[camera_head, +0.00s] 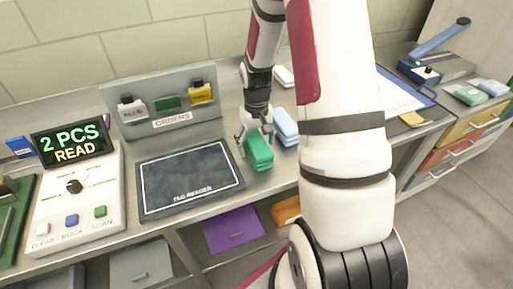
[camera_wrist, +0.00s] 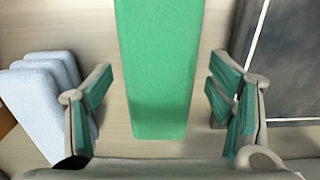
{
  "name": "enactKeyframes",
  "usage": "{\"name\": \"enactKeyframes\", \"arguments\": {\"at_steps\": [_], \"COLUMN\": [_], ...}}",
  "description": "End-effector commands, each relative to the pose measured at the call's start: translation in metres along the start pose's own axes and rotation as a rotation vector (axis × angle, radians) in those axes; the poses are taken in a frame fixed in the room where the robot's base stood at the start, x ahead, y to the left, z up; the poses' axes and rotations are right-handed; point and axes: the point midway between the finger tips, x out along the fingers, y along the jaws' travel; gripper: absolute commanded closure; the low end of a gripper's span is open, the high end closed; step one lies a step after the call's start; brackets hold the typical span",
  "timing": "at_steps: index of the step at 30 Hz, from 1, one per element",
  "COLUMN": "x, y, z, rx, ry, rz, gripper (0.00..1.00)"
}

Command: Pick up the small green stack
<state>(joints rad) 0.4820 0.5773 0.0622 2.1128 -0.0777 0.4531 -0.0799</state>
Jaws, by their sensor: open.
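The small green stack (camera_head: 259,154) lies on the bench to the right of the tag reader pad. It shows as a long green block in the wrist view (camera_wrist: 157,70). My gripper (camera_head: 255,138) is at the stack's far end in the head view. In the wrist view my gripper (camera_wrist: 160,105) is open, with one finger on each side of the green stack and a visible gap on both sides. Whether the fingertips are level with the stack's sides in height I cannot tell.
A light blue stack (camera_head: 285,127) lies close beside the green one and shows in the wrist view (camera_wrist: 40,100). The dark tag reader (camera_head: 190,177) lies to the left. Behind is the orders rack (camera_head: 165,100); the display (camera_head: 70,138) reads "2 PCS READ".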

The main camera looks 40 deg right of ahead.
Motion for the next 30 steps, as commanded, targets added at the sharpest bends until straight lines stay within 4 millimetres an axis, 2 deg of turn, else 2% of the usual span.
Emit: {"name": "enactKeyframes", "arguments": {"at_steps": [1,6,8,9,20,26,30], "x": [0.0,0.0,0.0,0.0,-0.003,-0.018,-0.038], "y": [0.0,0.0,0.0,0.0,0.0,0.0,0.0], "z": [0.0,0.0,0.0,0.0,-0.001,-0.001,-0.002], "rx": [0.0,0.0,0.0,0.0,0.0,0.0,-0.001], "ry": [0.0,0.0,0.0,0.0,0.001,0.003,0.005], "rz": [0.0,0.0,0.0,0.0,0.0,0.001,0.001], "gripper": [0.27,0.66,0.79,0.82,0.82,0.82,0.82]}}
